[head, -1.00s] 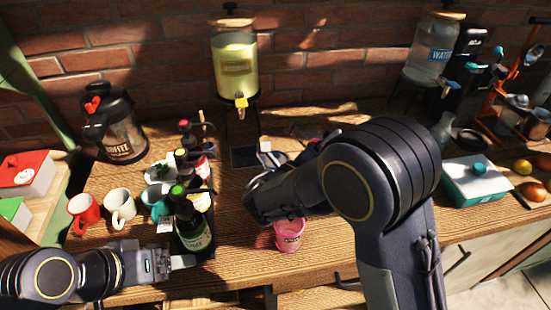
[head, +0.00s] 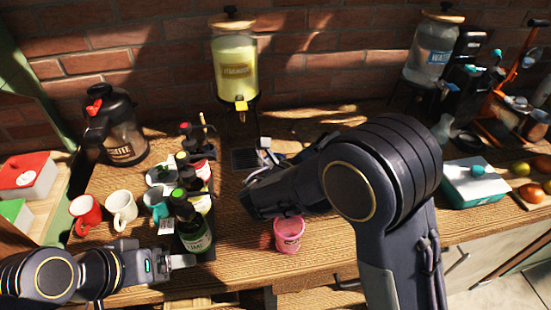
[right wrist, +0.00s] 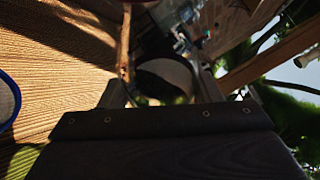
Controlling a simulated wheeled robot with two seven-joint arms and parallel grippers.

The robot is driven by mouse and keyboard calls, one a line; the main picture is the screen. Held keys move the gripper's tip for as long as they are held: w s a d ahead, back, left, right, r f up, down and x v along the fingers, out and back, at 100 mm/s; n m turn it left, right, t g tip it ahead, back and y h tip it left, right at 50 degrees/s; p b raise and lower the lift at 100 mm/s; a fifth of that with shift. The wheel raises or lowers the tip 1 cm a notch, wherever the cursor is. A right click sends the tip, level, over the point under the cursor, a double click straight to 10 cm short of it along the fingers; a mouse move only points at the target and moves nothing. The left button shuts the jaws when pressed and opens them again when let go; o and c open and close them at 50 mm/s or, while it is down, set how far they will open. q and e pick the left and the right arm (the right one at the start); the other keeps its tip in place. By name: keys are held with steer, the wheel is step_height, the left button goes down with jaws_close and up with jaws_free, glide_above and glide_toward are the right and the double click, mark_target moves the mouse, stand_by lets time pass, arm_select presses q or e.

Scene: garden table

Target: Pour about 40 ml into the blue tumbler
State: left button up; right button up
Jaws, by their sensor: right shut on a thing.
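My right gripper (head: 256,192) is over the table, behind the pink cup, largely covered by its own wrist. In the right wrist view it is shut on a dark, rounded thing with a pale rim (right wrist: 168,76), which I cannot identify. A blue-rimmed round vessel (right wrist: 8,100) is cut off at that view's left edge, apart from the gripper; it may be the blue tumbler. I cannot make out a blue tumbler in the head view. My left gripper (head: 180,262) is low at the front left, near a green-capped bottle (head: 194,232); its finger gap is not clear.
A pink cup (head: 288,236) stands close in front of the right gripper. Bottles, a red mug (head: 86,214), a white mug (head: 121,208) and a teal mug (head: 155,203) crowd the left. A yellow drink dispenser (head: 235,68) stands behind.

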mark_target(304, 139)
steer(key=a+r+m, duration=0.1)
steer(key=r+m+g+p, duration=0.1)
steer(key=shift+w+a+m+y+p, duration=0.3)
steer(key=shift+a+y, duration=0.1)
steer(key=shift+w+a+r+m+y, duration=0.1)
steer(key=shift+a+m+y, duration=0.25)
steer(key=shift+m+y, duration=0.4)
steer(key=shift+m+g+b, duration=0.35)
steer(key=shift+m+g, duration=0.05)
steer(key=shift+m, duration=0.35)
steer(key=shift+a+f+m+y+b, duration=0.15)
steer(key=shift+f+m+y+b, duration=0.1)
steer(key=shift+m+y+b, duration=0.75)
steer(key=shift+w+a+m+y+b, duration=0.1)
steer(key=shift+a+m+y+b, duration=0.2)
steer(key=shift+m+y, duration=0.2)
arm_select(q)
steer(key=shift+f, duration=0.6)
arm_select(e)
steer(key=shift+r, duration=0.15)
